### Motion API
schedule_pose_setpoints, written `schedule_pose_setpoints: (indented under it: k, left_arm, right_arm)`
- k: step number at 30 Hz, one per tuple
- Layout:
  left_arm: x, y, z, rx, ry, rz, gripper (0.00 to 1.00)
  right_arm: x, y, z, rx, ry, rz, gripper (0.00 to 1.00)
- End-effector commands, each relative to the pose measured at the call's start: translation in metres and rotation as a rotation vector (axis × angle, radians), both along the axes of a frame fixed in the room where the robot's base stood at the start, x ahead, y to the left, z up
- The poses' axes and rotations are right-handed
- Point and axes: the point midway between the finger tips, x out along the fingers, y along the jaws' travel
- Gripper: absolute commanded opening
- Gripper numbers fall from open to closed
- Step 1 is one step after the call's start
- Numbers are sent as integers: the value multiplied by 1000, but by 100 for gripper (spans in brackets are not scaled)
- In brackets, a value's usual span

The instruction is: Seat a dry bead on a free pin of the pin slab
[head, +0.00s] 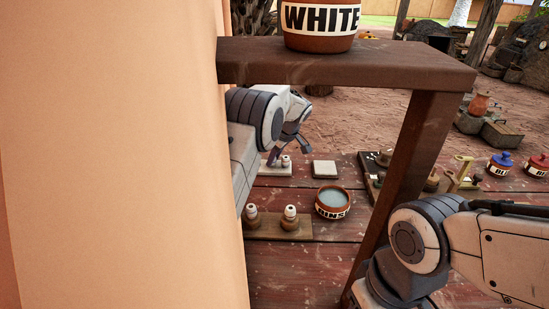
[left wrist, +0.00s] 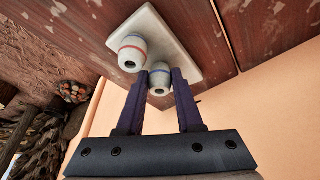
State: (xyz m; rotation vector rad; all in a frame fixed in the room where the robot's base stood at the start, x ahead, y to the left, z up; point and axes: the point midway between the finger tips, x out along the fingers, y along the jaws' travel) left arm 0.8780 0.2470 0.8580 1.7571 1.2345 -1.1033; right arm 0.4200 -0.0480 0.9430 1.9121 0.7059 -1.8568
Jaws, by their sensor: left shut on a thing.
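My left gripper (head: 288,152) reaches down over a small white slab (head: 271,171) on the table. In the left wrist view its dark fingers (left wrist: 165,74) are shut on a pale bead with a blue band (left wrist: 158,80). That bead is at the white slab (left wrist: 178,36); I cannot tell whether it touches it. A second pale bead with a red band (left wrist: 131,52) stands on the slab beside it. A wooden board (head: 264,234) nearer me carries two pale beads (head: 290,211) on brown stands. I cannot tell which piece is the pin slab. My right gripper is out of view.
A dark wooden shelf (head: 350,66) with a WHITE jar (head: 320,27) overhangs the table. A large orange surface (head: 110,150) hides the left side. A RINSE bowl (head: 333,203) and a pale tile (head: 324,169) stand nearby. Blue (head: 501,163) and red jars (head: 537,164) stand far right.

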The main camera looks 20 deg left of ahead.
Motion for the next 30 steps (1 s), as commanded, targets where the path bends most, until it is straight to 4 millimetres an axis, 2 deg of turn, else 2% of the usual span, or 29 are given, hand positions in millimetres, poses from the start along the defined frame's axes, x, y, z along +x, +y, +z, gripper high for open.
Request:
schedule_pose_setpoints:
  k: [10,11,13,14,23,30]
  left_arm:
    - [0,0,-3,0,0,0,4]
    - [0,0,-3,0,0,0,39]
    - [0,0,-3,0,0,0,66]
    - [0,0,-3,0,0,0,70]
    - [0,0,-2,0,0,0,70]
    - [0,0,10,0,0,0,70]
  right_arm:
    - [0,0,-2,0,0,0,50]
    - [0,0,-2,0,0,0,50]
    - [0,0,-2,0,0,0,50]
    - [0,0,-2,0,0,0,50]
    - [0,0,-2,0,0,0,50]
    - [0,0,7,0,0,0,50]
